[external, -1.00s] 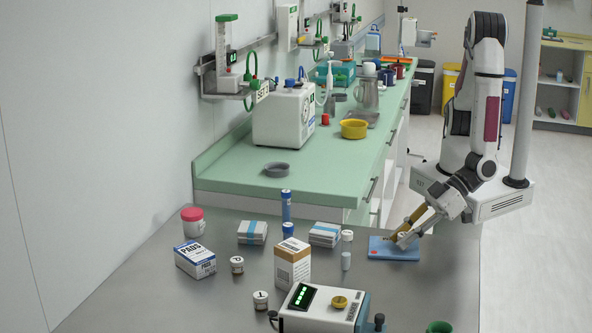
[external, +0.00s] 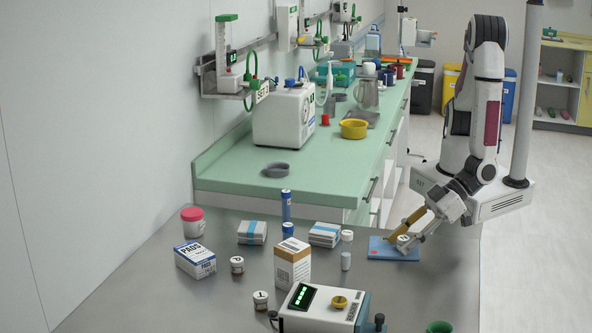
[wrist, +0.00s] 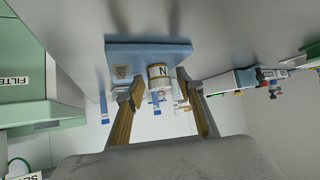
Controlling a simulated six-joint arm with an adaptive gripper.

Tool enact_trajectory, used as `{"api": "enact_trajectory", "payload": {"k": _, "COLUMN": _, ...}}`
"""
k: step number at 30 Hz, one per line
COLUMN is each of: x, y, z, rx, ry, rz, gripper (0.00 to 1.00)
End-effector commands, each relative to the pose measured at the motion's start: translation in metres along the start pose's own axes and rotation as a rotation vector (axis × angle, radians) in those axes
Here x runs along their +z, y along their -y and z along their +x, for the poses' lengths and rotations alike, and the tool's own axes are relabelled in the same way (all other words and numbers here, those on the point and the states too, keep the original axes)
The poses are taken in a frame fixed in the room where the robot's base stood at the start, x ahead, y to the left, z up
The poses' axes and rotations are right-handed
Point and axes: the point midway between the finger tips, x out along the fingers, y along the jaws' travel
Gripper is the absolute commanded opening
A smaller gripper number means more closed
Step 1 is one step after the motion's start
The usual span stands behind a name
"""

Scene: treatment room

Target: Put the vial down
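The vial (external: 403,241), a small jar with a white label, stands on the blue pad (external: 380,247) at the right side of the grey table. In the wrist view its label (wrist: 158,73) reads N and its base meets the blue pad (wrist: 185,50). My gripper (external: 406,243) is low over the pad, with its tan and grey fingers on either side of the vial. In the wrist view my gripper (wrist: 160,90) is open, with a narrow gap between each fingertip and the vial.
A grey-white device (external: 322,308) and a brown-and-white carton (external: 292,264) stand left of the pad. A small clear vial (external: 346,261) is nearer to it. Two labelled jars (external: 237,265) (external: 260,300) stand farther left. The table in front of the pad is clear.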

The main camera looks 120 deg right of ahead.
Motion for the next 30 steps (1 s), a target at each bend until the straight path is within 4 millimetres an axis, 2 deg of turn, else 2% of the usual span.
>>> {"api": "enact_trajectory", "payload": {"k": 7, "x": -0.003, "y": 0.0, "z": -0.002, "rx": 0.0, "ry": 0.0, "rz": 0.001, "gripper": 0.37}}
{"api": "enact_trajectory", "payload": {"k": 11, "x": -0.003, "y": 0.001, "z": -0.01, "rx": -0.002, "ry": -0.001, "rz": 0.001, "gripper": 0.37}}
{"api": "enact_trajectory", "payload": {"k": 30, "x": -0.003, "y": 0.001, "z": -0.085, "rx": -0.004, "ry": -0.002, "rz": 0.001, "gripper": 0.37}}
